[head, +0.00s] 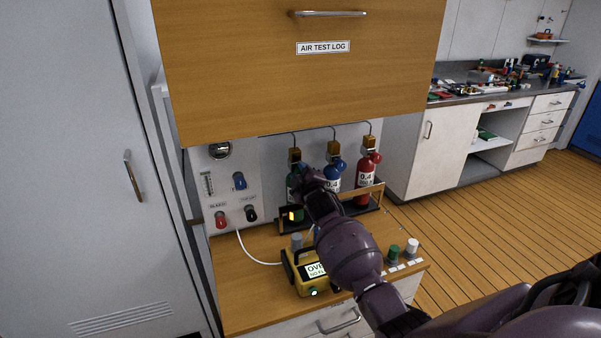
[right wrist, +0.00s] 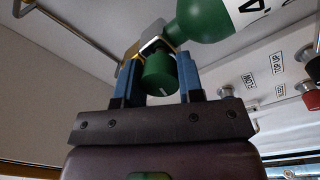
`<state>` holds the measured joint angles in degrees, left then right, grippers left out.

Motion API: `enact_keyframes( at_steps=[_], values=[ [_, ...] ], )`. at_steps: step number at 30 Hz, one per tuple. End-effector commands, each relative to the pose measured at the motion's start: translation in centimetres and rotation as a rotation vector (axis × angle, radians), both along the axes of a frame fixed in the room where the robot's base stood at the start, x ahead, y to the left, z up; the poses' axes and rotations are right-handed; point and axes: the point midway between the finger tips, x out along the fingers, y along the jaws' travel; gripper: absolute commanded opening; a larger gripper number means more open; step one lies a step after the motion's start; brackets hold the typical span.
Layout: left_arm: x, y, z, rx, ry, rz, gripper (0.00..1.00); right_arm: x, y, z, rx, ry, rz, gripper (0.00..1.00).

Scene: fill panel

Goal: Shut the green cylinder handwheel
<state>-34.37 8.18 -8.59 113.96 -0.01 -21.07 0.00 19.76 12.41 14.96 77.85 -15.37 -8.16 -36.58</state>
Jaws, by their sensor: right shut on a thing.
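The green cylinder (head: 292,181) stands at the left of the row in the rack, mostly hidden behind my right gripper in the head view. In the right wrist view the green cylinder (right wrist: 200,22) shows at the top, with its green handwheel (right wrist: 158,75) below its brass valve (right wrist: 150,45). My right gripper (right wrist: 158,85) has its two blue fingers on either side of the handwheel and is shut on it. In the head view my right gripper (head: 305,182) reaches in to the valve of this cylinder. My left gripper does not show.
Blue (head: 332,177) and red (head: 365,182) cylinders stand to the right in the same rack. A yellow device (head: 305,272) sits on the wooden counter, close to my right arm. The wooden cabinet (head: 300,75) overhangs the cylinders. Small caps (head: 393,252) stand at the counter's right.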

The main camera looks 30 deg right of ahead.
Motion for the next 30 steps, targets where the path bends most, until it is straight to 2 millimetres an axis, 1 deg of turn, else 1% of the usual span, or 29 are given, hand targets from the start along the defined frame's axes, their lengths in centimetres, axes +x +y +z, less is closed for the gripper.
enact_keyframes(
  at_steps=[8, 22, 30],
  values=[
    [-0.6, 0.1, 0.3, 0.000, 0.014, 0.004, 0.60, 0.0, 0.0, 0.1, 0.258, -0.059, 0.000, 0.11],
    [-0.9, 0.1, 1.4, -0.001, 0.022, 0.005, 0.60, -0.1, -0.1, 0.0, 0.691, -0.162, -0.002, 0.11],
    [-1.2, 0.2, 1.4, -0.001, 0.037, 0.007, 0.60, -0.1, -0.1, 0.0, 0.935, -0.219, -0.002, 0.11]
  ],
)
